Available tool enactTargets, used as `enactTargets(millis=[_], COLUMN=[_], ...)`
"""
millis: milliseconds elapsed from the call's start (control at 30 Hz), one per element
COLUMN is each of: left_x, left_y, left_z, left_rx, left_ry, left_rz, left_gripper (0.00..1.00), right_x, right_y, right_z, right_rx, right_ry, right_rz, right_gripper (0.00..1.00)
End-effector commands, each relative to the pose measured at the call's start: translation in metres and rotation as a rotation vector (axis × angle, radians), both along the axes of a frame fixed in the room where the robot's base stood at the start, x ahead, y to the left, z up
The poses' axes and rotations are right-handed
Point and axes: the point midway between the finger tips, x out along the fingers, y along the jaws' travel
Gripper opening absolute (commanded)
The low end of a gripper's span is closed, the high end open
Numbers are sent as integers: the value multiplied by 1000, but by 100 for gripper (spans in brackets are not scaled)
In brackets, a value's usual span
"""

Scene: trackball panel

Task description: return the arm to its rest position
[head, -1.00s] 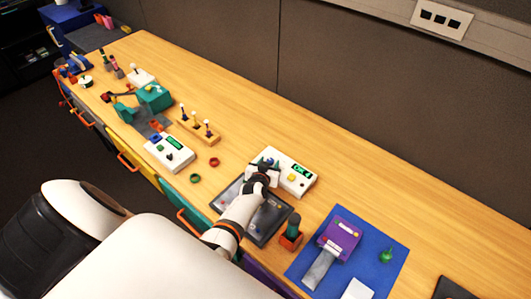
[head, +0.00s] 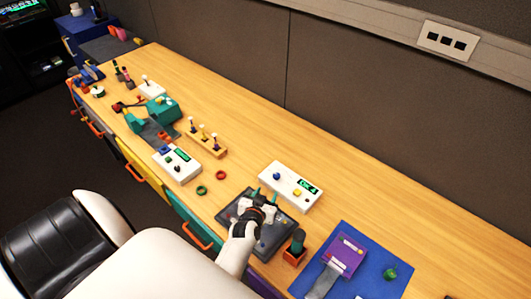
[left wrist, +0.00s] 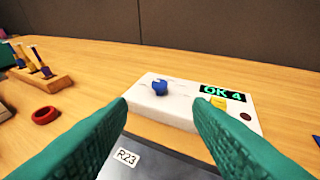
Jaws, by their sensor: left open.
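My left gripper (head: 257,202) is open and empty in the head view, above the dark tray-like pad on the table. In the left wrist view its two green fingers (left wrist: 160,112) are spread apart, with the white trackball panel (left wrist: 180,105) beyond them. The panel (head: 283,182) carries a blue ball (left wrist: 160,88), a yellow button (left wrist: 219,102), a dark red button and a display reading "OK 4". The fingers look apart from the panel. The left forearm runs in from the lower left. My right gripper is not in view.
The dark pad (head: 277,238) lies under the gripper, with an orange-based holder (head: 295,248) to its right. A blue mat (head: 372,272) with a purple device lies at the right. Red and green rings (head: 221,175) and another white panel (head: 177,165) are to the left. The table's back is clear.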

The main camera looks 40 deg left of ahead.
Motion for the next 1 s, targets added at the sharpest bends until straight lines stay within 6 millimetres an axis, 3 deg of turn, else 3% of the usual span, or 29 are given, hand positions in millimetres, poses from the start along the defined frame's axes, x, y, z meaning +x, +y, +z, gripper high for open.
enactTargets(millis=[467, 633, 767, 1000], left_x=[0, -12, -42, -116], left_y=[-1, -18, -50, -96], left_z=[2, 18, 40, 73], left_rx=[-1, -10, -21, -34], left_ry=[7, 101, 267, 554], left_rz=[-12, -131, -273, -404], left_gripper=[46, 46, 46, 46], right_x=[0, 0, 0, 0], right_y=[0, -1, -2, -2], right_z=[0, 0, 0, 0], right_rx=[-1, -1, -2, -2], right_ry=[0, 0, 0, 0], right_rz=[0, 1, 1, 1], right_gripper=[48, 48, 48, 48])
